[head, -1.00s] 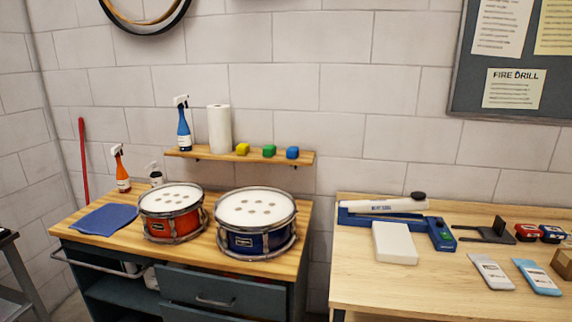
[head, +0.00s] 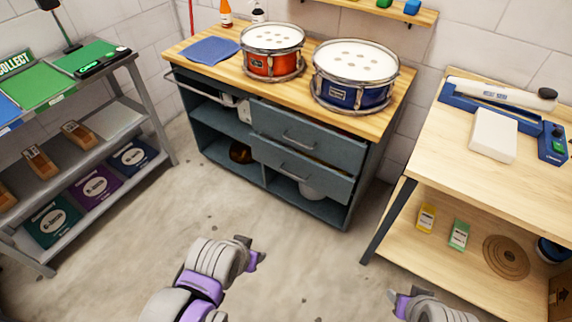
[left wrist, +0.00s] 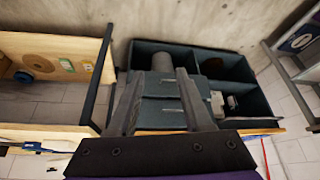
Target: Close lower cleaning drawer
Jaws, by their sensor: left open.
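The grey-blue cabinet (head: 345,215) stands against the wall with two drawers at its right. The lower drawer (head: 283,173) is below the upper drawer (head: 285,128). It appears pulled out a little, with a dark gap above its front. Each front has a metal bar handle. My left gripper (head: 254,256) is in front of the cabinet, apart from it. In the left wrist view my left gripper (left wrist: 158,92) is open and empty, its fingers pointing toward the cabinet. My right gripper (head: 398,300) is at the bottom right, its jaws unclear.
A red drum (head: 272,63) and a blue drum (head: 338,97) stand on the cabinet top. A shelf rack (head: 150,110) is at left. A wooden workbench (head: 450,150) is at right. Bare floor (head: 200,215) lies before the cabinet.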

